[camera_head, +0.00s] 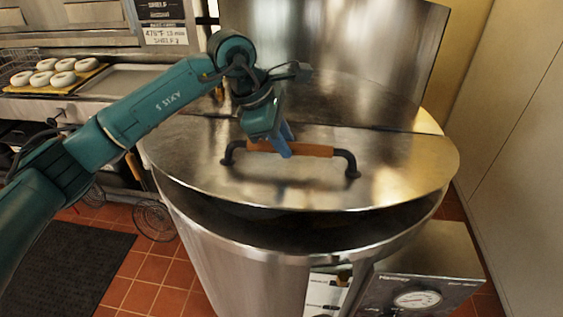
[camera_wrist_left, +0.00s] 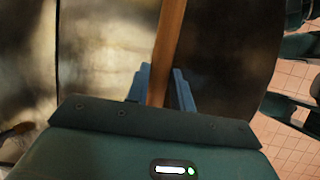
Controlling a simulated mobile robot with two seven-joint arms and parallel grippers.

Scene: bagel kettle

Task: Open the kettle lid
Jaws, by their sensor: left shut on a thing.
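The big steel kettle (camera_head: 235,268) stands in the middle of the head view. Its lid (camera_head: 405,165) is partly raised at the front edge, with a dark gap between lid and rim. The lid carries a handle (camera_head: 315,150) with a wooden grip and dark end brackets. My left gripper (camera_head: 285,145) is shut on the wooden grip, left of its middle. In the left wrist view the wooden grip (camera_wrist_left: 170,40) runs between the blue fingers (camera_wrist_left: 160,88). My right gripper is not in view. The kettle's inside is mostly dark.
A control box with a dial (camera_head: 417,299) is at the kettle's front right. A tray of bagels (camera_head: 55,80) lies on the counter at the left. A wire basket (camera_head: 155,218) and black mat (camera_head: 65,262) are on the tiled floor. A pale wall is at the right.

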